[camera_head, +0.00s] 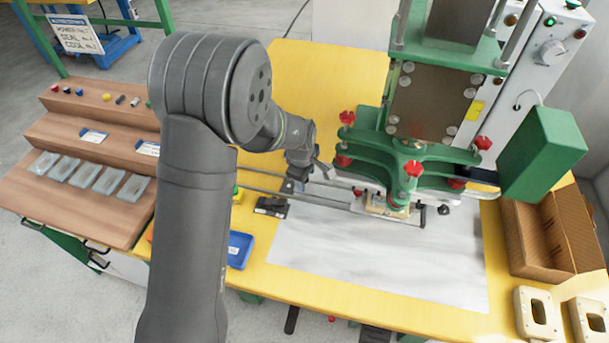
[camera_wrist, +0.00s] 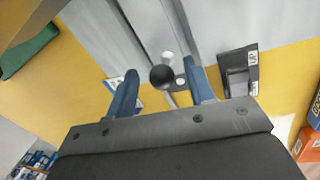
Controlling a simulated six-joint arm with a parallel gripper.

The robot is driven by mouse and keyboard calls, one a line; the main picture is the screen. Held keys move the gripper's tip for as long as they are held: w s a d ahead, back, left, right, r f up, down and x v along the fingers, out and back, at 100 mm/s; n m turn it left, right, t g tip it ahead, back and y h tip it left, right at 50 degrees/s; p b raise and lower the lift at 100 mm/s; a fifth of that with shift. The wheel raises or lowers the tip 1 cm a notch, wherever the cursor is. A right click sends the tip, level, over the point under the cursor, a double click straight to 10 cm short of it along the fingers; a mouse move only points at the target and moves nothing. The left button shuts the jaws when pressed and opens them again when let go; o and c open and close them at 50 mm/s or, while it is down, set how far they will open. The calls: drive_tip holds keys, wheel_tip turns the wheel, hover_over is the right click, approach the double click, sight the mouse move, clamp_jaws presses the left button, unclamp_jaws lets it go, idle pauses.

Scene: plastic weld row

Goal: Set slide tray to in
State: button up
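The slide tray (camera_head: 352,190) is a pale plate on two metal rails, below the green press head; the head and its red knobs hide much of it. A beige nest (camera_head: 388,206) sits at its front. My gripper (camera_head: 300,178) is left of the press, low over the rails, partly hidden by my own wrist. In the wrist view my gripper (camera_wrist: 161,72) has its two blue fingers apart. A round black knob (camera_wrist: 162,77) on a thin rod shows between them, with gaps on both sides. I cannot tell how far below the fingertips it is.
A black labelled block (camera_head: 271,207) and a blue bin (camera_head: 239,250) are near my gripper. The green press (camera_head: 430,160) and a green box (camera_head: 543,153) stand right. A cardboard box (camera_head: 540,240) is at the far right. The grey mat (camera_head: 370,260) in front is clear.

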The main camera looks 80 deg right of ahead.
drive_tip(key=a+r, duration=0.3)
drive_tip(key=r, duration=1.4)
drive_tip(key=shift+w+a, duration=0.15)
drive_tip(key=shift+w, duration=0.2)
drive_tip(key=d+f, duration=0.1)
drive_tip(key=f, duration=0.4)
drive_tip(key=d+f, duration=0.1)
drive_tip(key=f, duration=0.5)
drive_tip(key=d+f, duration=0.1)
drive_tip(key=f, duration=0.5)
drive_tip(key=shift+s+d, duration=0.15)
drive_tip(key=shift+s, duration=0.1)
drive_tip(key=shift+r, duration=0.1)
